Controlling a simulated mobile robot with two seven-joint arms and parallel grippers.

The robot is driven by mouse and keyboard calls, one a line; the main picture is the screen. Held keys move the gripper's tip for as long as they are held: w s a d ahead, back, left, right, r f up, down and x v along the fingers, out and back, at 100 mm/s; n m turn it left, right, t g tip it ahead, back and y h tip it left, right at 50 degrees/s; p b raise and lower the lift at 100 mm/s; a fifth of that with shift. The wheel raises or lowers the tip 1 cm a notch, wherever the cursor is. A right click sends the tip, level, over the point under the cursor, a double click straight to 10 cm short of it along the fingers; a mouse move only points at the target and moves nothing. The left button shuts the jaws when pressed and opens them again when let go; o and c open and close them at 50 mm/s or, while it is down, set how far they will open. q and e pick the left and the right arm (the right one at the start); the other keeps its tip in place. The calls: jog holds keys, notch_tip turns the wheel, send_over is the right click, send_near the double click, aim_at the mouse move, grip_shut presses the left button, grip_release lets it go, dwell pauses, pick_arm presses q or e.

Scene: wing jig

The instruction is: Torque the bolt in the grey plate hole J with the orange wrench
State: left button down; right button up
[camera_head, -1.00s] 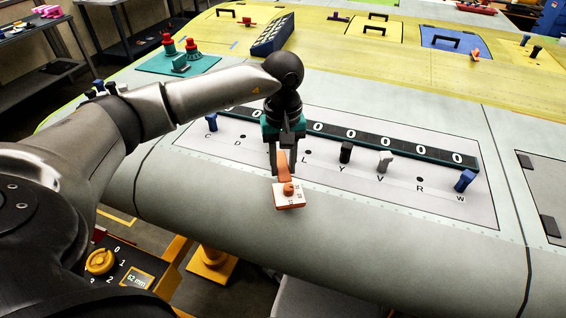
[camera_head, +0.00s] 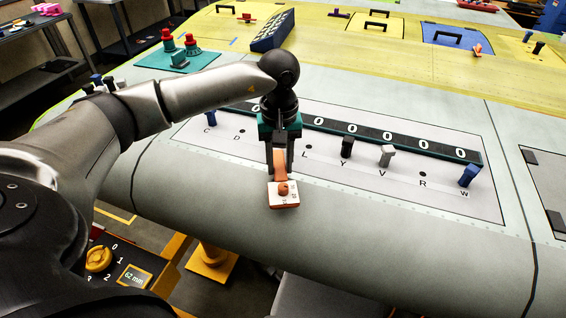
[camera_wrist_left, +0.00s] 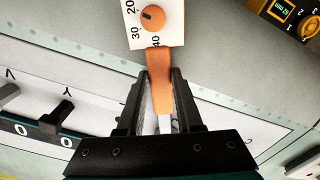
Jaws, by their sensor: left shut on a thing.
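The orange wrench (camera_head: 278,172) is held between the fingers of my left gripper (camera_head: 279,160). Its white dial plate with an orange knob (camera_head: 283,188) points toward the wing's front edge. In the left wrist view the wrench's orange shaft (camera_wrist_left: 160,80) lies between the fingers (camera_wrist_left: 163,92), and the dial shows 20, 30 and 40. The grey plate (camera_head: 345,174) lies on the wing with a row of lettered holes. My left gripper is over its front part, between D and L. The letter J and any bolt there are hidden behind the gripper. My right gripper is not in view.
A blue bolt (camera_head: 211,118) stands at C, a black one (camera_head: 347,146) at Y, a grey one (camera_head: 387,156) at V and a blue one (camera_head: 468,175) at W. A dark counter strip (camera_head: 400,142) runs behind them. A teal tray (camera_head: 180,60) with red-topped parts lies at the back left.

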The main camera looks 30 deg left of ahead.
aim_at(248, 173)
pick_arm(q)
jog(key=shift+s+a+f+m+b, duration=0.1)
jog(key=shift+s+a+m+b, duration=0.3)
jog(key=shift+s+a+m, duration=0.35)
jog(key=shift+w, duration=0.15)
jog(key=shift+s+a+f+m+b, duration=0.1)
jog(key=shift+s+a+m+b, duration=0.05)
jog(key=shift+a+m+b, duration=0.15)
jog(key=shift+s+a+m+b, duration=0.15)
jog(key=shift+a+m, duration=0.2)
jog(key=shift+a, duration=0.05)
jog(key=shift+s+a+m+b, duration=0.3)
jog(key=shift+a+m+b, duration=0.05)
jog(key=shift+a+m, duration=0.25)
jog(key=shift+a, duration=0.1)
jog(key=shift+s+a+m+b, duration=0.15)
jog(key=shift+a+m+b, duration=0.2)
jog(key=shift+a+m, duration=0.3)
jog(key=shift+s+a+m+b, duration=0.15)
jog(key=shift+a+m+b, duration=0.15)
jog(key=shift+a+m, duration=0.3)
